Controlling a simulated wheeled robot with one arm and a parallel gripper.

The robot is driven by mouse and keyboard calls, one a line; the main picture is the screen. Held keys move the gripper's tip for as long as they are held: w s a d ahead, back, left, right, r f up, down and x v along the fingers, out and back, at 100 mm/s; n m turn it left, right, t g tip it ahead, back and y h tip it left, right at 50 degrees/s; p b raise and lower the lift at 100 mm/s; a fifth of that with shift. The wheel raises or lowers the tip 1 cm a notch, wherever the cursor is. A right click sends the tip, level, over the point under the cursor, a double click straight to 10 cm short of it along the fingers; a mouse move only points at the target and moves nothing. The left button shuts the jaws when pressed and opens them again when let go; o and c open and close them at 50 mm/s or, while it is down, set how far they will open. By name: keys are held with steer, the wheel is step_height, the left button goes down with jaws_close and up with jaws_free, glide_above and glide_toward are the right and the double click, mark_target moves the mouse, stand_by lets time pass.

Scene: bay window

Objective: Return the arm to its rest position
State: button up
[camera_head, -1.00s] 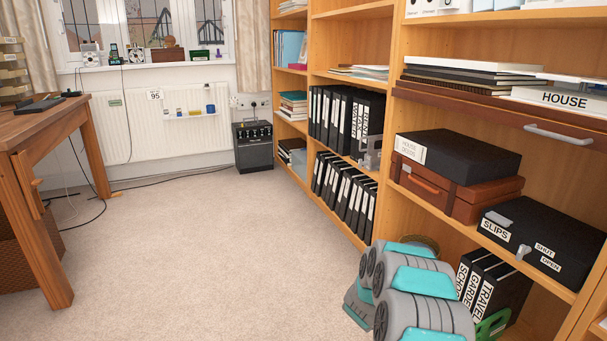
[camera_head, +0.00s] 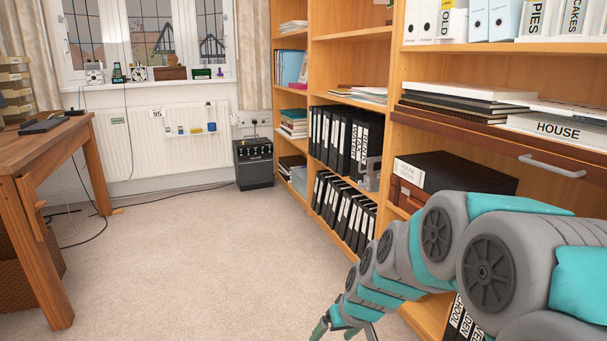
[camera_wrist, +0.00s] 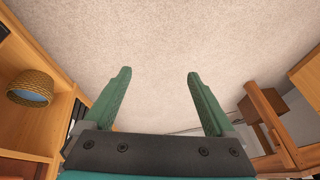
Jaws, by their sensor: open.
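My gripper (camera_wrist: 158,85) is open and empty in the wrist view. Its two green fingers are spread wide over bare carpet. In the head view my grey and teal arm (camera_head: 440,245) reaches down and left from the right edge, in front of the shelves. The gripper (camera_head: 337,328) is low at the bottom edge there, partly cut off. The arm hides much of the lower right shelves.
A wooden bookcase (camera_head: 340,93) with black binders (camera_head: 345,138) runs along the right. A wooden desk (camera_head: 35,160) stands at the left. A woven basket (camera_wrist: 30,88) sits on a shelf in the wrist view. The carpet (camera_head: 190,260) between is clear.

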steer(key=s+d+r+m+g+h+p, duration=0.1)
steer(key=s+d+r+g, duration=0.1)
steer(key=s, duration=0.8)
steer(key=s+d+r+m+g+h, duration=0.1)
steer(key=s+d+r, duration=0.2)
steer(key=s, duration=0.7)
steer(key=s+d+r+g+h+p, duration=0.1)
steer(key=s+d+r+g, duration=0.1)
steer(key=s, duration=0.9)
steer(key=shift+d+r+m+g+p, duration=0.3)
steer(key=shift+d+r+m, duration=0.1)
steer(key=shift+d+r, duration=0.4)
